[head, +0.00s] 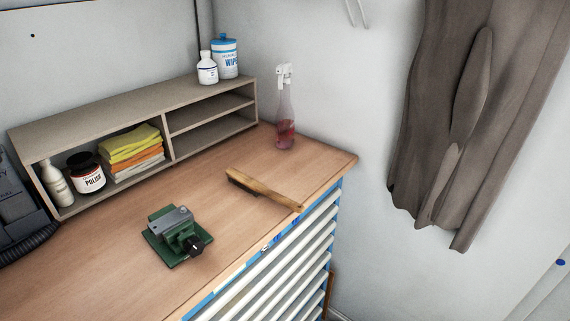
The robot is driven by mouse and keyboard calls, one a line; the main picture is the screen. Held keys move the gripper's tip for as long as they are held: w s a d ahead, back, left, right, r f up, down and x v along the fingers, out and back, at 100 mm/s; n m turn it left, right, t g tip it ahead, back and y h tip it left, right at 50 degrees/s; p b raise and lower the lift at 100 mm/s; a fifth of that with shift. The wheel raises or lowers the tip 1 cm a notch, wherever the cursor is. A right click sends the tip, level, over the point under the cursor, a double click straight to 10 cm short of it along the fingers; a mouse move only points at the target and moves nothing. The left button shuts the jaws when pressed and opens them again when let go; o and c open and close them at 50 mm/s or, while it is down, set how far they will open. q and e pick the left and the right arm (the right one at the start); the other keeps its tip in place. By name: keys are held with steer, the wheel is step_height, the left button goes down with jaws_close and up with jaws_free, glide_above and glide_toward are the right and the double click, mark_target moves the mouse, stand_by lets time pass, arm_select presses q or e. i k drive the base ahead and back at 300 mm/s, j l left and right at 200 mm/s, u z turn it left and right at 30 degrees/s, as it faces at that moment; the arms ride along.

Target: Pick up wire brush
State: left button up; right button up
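The wire brush (262,189) lies on the wooden worktop of the tool chest, right of the middle. It has a long wooden handle that points to the lower right, with its end at the worktop's front edge. Its darker bristle end is at the upper left. Neither of my grippers shows in the head view.
A green vise (177,236) stands left of the brush. A spray bottle (285,115) stands behind it. A shelf unit (168,148) with cloths (133,150) and a polish jar (86,174) lines the back. A dark coat (440,120) hangs at right. The worktop around the brush is clear.

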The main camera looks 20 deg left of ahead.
mark_target(247, 180)
steer(key=i+l+u, duration=0.15)
steer(key=u, duration=0.25)
steer(key=i+l+u, duration=0.1)
steer(key=u, duration=0.25)
steer(key=i+l+u, duration=0.1)
steer(key=l+u, duration=0.15)
steer(key=u, duration=0.15)
